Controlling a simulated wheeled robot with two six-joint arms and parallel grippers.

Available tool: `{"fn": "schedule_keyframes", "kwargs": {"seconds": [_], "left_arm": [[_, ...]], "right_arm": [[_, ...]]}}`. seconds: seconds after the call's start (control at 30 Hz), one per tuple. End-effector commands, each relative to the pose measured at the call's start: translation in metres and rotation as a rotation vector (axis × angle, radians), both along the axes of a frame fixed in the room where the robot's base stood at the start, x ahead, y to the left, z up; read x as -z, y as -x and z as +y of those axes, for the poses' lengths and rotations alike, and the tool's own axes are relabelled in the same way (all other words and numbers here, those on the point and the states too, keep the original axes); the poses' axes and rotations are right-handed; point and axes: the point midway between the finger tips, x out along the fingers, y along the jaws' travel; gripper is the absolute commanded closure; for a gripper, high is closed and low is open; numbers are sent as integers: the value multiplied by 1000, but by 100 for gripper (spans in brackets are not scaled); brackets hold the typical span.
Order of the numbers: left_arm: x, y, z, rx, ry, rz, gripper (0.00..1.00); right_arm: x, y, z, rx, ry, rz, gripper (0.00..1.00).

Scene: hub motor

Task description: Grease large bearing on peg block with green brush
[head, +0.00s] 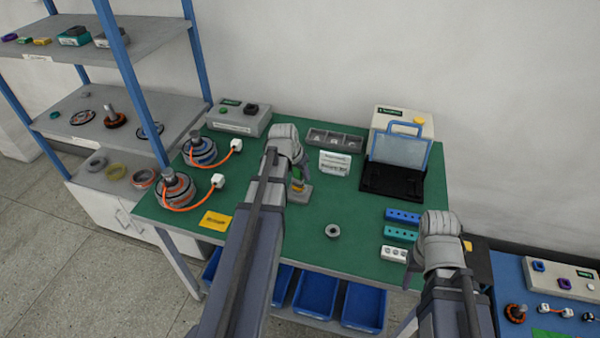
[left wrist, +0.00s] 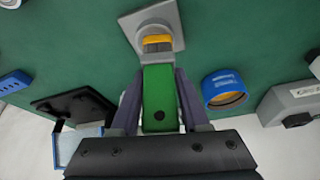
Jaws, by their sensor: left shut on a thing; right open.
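My left gripper (head: 296,170) is shut on the green brush, whose handle (left wrist: 160,98) sits between its fingers in the left wrist view. The brush's yellow tip (left wrist: 158,40) is at a grey block with a square base (left wrist: 128,28), which also shows in the head view (head: 305,195). A rounded grey part on this block is partly covered by the brush. I cannot tell whether it is the large bearing, or whether the tip touches it. A small grey ring (head: 333,231) stands apart on the table. My right gripper (head: 410,279) is open near the table's front right, partly hidden.
A blue can with an orange inside (left wrist: 225,90) stands beside the block. Blue (head: 403,215), teal (head: 400,233) and white (head: 394,254) holed blocks are near my right arm. Two motors (head: 176,189) with orange cables stand left. A black tray (head: 392,183) is at the back right.

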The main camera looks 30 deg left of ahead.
Motion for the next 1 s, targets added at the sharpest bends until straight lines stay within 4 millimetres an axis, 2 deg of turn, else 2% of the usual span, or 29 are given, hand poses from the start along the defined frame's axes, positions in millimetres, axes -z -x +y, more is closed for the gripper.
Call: {"fn": "schedule_keyframes", "kwargs": {"seconds": [0.3, 0.5, 0.87, 1.0], "left_arm": [[0, 0, -2, -357, 0, -1, 99], [0, -1, -1, -537, 0, 1, 99], [0, 0, 0, -585, 1, 0, 99], [0, 1, 0, -519, 2, 0, 99]], "right_arm": [[0, 0, 0, 0, 0, 0, 50], [0, 0, 0, 0, 0, 0, 50], [0, 0, 0, 0, 0, 0, 50], [0, 0, 0, 0, 0, 0, 50]]}}
